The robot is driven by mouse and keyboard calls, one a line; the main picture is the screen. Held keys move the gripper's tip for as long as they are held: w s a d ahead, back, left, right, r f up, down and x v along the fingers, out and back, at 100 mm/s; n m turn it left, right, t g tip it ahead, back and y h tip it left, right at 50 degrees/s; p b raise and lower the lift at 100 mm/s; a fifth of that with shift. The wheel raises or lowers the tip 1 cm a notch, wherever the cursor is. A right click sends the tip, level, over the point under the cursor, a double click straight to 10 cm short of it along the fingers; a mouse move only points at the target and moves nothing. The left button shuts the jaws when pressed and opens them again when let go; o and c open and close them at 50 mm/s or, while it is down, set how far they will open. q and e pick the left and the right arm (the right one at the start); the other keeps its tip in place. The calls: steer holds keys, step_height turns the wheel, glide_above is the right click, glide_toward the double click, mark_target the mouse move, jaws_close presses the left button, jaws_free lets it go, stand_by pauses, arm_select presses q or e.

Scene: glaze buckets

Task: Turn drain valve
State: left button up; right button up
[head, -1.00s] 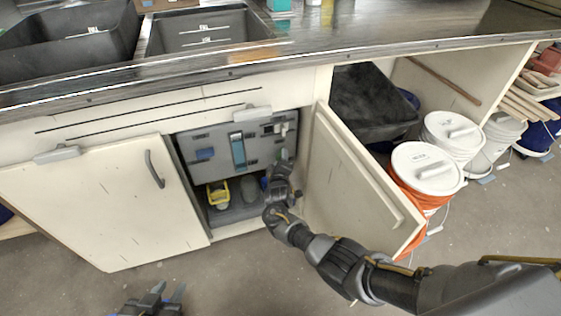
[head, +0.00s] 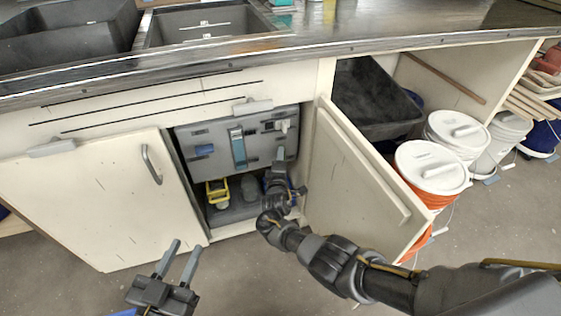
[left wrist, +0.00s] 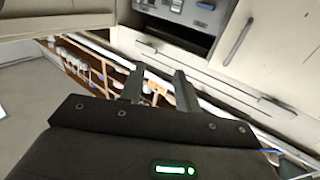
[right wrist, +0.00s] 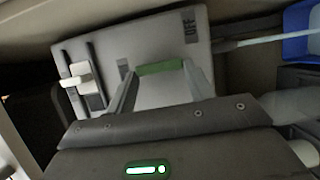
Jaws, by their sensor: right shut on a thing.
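A grey panel (head: 200,142) stands inside the open cabinet below the counter. In the right wrist view the panel (right wrist: 145,100) carries a green valve handle (right wrist: 160,68), lying roughly level, beside faint lettering. My right gripper (right wrist: 158,74) has its fingers on the two ends of this handle, shut on it. In the head view my right gripper (head: 281,155) is at the lower right of the panel and hides the handle. My left gripper (head: 187,244) is open and empty, low in front of the left cabinet door. Its parted fingers (left wrist: 157,75) also show in the left wrist view.
A yellow item (head: 217,192) sits on the cabinet floor. Lidded buckets (head: 430,165) stand at right. The floor in front is clear.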

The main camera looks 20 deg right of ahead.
steer(key=o, duration=1)
arm_select(q)
steer(key=shift+a, duration=0.1)
arm_select(e)
steer(key=shift+a, duration=0.1)
